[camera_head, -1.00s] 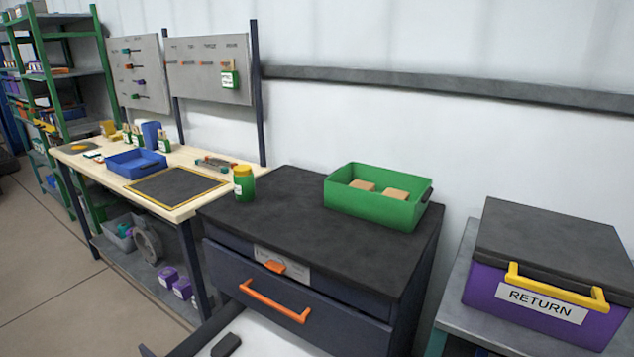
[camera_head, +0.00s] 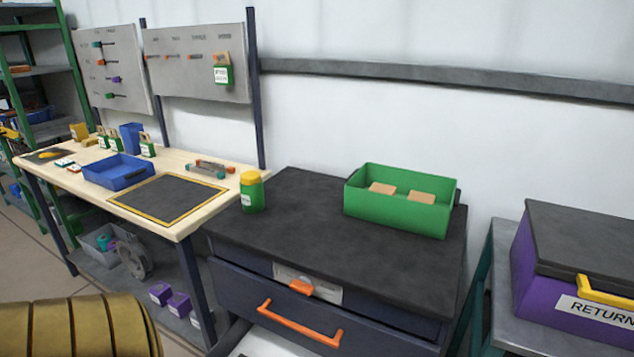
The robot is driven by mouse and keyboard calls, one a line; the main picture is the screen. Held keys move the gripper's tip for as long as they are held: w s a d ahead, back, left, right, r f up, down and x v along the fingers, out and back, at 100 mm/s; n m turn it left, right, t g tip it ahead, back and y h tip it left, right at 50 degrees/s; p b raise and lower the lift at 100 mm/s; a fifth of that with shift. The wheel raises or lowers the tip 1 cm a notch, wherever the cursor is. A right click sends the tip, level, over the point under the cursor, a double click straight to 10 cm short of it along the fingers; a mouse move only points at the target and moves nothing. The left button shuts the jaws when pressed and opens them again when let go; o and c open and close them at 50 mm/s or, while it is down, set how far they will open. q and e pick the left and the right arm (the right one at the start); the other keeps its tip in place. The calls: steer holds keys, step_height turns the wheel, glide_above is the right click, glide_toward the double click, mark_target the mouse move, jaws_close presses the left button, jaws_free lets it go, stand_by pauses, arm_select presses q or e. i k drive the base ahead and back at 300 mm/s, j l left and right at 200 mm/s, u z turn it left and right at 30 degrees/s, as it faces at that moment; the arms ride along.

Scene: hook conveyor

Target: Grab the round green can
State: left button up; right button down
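The round green can (camera_head: 252,196) has a yellow lid and a pale label. It stands upright on the left side of the dark top of the drawer cabinet (camera_head: 330,262), close to the workbench. Nothing touches it. Neither of my grippers is in view. A ribbed olive-gold shape at the bottom left looks like part of my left arm, below and left of the can.
A green bin (camera_head: 398,212) with two tan blocks stands right of the can. The workbench (camera_head: 185,228) at left holds a blue tray (camera_head: 118,182) and small items. A purple RETURN box (camera_head: 540,255) is at right. The cabinet top between can and bin is clear.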

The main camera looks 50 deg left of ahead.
mark_target(252, 197)
steer(key=k+j+z, duration=0.15)
steer(key=j, duration=0.3)
steer(key=k+j+z, duration=0.15)
steer(key=j, duration=0.35)
steer(key=k+j+z, duration=0.15)
steer(key=j, duration=0.3)
steer(key=k+j+z, duration=0.1)
steer(key=k+j, duration=0.15)
steer(key=j, duration=0.15)
steer(key=k+j+z, duration=0.15)
steer(key=j, duration=0.25)
steer(key=k+j+z, duration=0.15)
steer(key=k+j, duration=0.15)
